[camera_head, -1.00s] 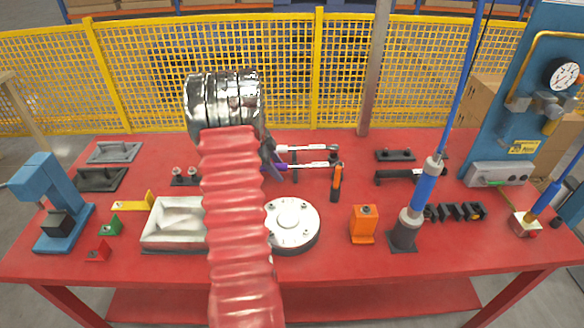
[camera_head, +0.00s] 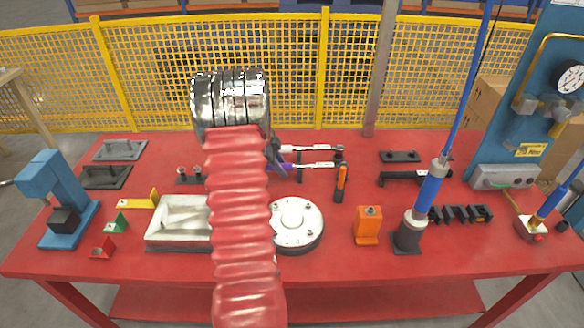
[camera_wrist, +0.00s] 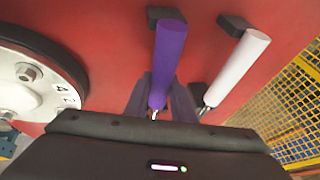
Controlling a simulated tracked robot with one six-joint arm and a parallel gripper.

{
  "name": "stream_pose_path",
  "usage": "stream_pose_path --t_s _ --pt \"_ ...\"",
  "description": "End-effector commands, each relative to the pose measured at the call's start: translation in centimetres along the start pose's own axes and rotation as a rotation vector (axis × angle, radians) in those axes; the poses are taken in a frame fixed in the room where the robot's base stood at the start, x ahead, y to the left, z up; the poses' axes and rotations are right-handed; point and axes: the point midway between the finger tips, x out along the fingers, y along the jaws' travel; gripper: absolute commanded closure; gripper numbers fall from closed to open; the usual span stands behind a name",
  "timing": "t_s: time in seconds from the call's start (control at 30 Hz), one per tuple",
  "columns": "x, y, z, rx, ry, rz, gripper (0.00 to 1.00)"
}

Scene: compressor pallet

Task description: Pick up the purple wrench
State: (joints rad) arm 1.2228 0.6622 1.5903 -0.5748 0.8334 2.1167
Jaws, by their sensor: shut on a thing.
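The purple wrench (camera_wrist: 168,62) shows its purple handle in the middle of the wrist view. My gripper (camera_wrist: 156,103) is shut on it near the lower end of the handle. In the head view the purple wrench (camera_head: 315,164) lies crosswise behind the round flange, and my gripper (camera_head: 277,158) is at its left end, partly hidden by my red arm. I cannot tell whether the wrench is clear of its black rests. A white-handled wrench (camera_wrist: 236,68) lies beside it on the right in the wrist view, apart from the purple one.
A round metal flange (camera_head: 298,224) and a grey tray (camera_head: 178,236) stand in front on the red table (camera_head: 330,262). An orange-handled tool (camera_head: 341,183) is close to the wrench's right end. An orange block (camera_head: 367,225) and a blue tool (camera_head: 428,190) stand farther right.

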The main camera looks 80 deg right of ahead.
Motion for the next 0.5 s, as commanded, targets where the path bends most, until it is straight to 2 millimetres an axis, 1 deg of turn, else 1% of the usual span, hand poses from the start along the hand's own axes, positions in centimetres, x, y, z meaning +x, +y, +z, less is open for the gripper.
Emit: stream_pose_path --t_s 0.17,0.27,0.37,0.5 --pt "-0.5 -0.2 -0.2 0.001 0.0 -0.003 1.0" --pt "-1.4 -0.4 -0.6 0.001 0.0 -0.004 1.0" --pt "-2.7 -0.7 -1.1 0.003 -0.001 -0.005 1.0" --pt "-4.9 -1.2 -2.0 0.002 0.0 -0.005 1.0"
